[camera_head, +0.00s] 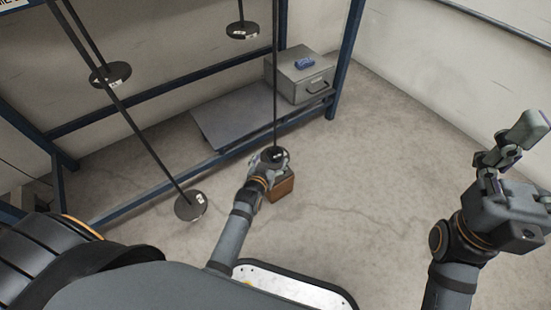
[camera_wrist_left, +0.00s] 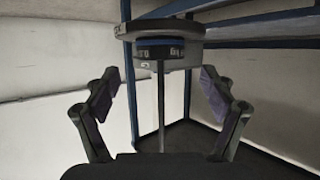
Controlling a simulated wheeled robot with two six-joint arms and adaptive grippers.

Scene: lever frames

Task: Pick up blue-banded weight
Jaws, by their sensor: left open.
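A dark round weight (camera_head: 274,156) sits at the lower end of a thin rod in the head view, directly by my left gripper (camera_head: 266,165). In the left wrist view this weight shows as a grey disc (camera_wrist_left: 160,29) with a blue band (camera_wrist_left: 152,43) against it and a dark labelled part beside the band. The fingers of my left gripper (camera_wrist_left: 158,85) are spread wide, with the rod between them and the weight past the fingertips. The fingers do not appear to touch it. My right gripper (camera_head: 507,155) is off at the right, away from the weights; its jaw opening is unclear.
Other rods carry dark discs: one low left (camera_head: 190,205), one upper left (camera_head: 110,75), one top (camera_head: 242,30). A brown block (camera_head: 281,188) is beside my left gripper. Floor at right is clear.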

